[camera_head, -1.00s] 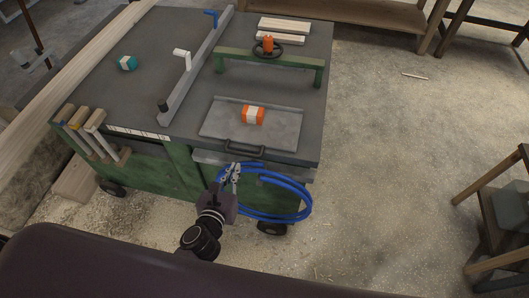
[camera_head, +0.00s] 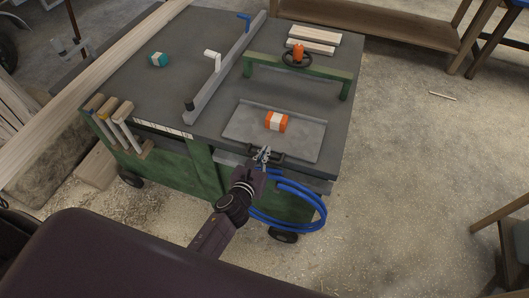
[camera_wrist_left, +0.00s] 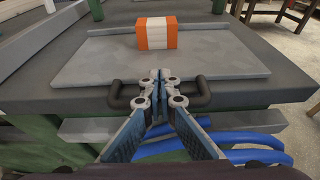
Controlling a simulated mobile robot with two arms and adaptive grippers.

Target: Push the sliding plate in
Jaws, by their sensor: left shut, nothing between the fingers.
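The grey sliding plate (camera_head: 302,138) lies on the dark tabletop (camera_head: 200,72) near its front right edge. Its black handle (camera_head: 282,158) is at the front, and it also shows in the left wrist view (camera_wrist_left: 200,98). An orange and white block (camera_head: 276,121) rests on the plate. My left gripper (camera_head: 264,150) is shut and empty, with its fingertips at the middle of the handle; in the left wrist view (camera_wrist_left: 159,75) they overlap the handle's middle. I cannot tell whether they touch it. My right gripper is out of view.
A green bridge with a black handwheel (camera_head: 298,60) stands behind the plate. A grey fence (camera_head: 225,65) runs to its left. Blue hose coils (camera_head: 300,205) hang below the front edge. A wooden stool (camera_head: 505,235) stands at the right, with open floor between.

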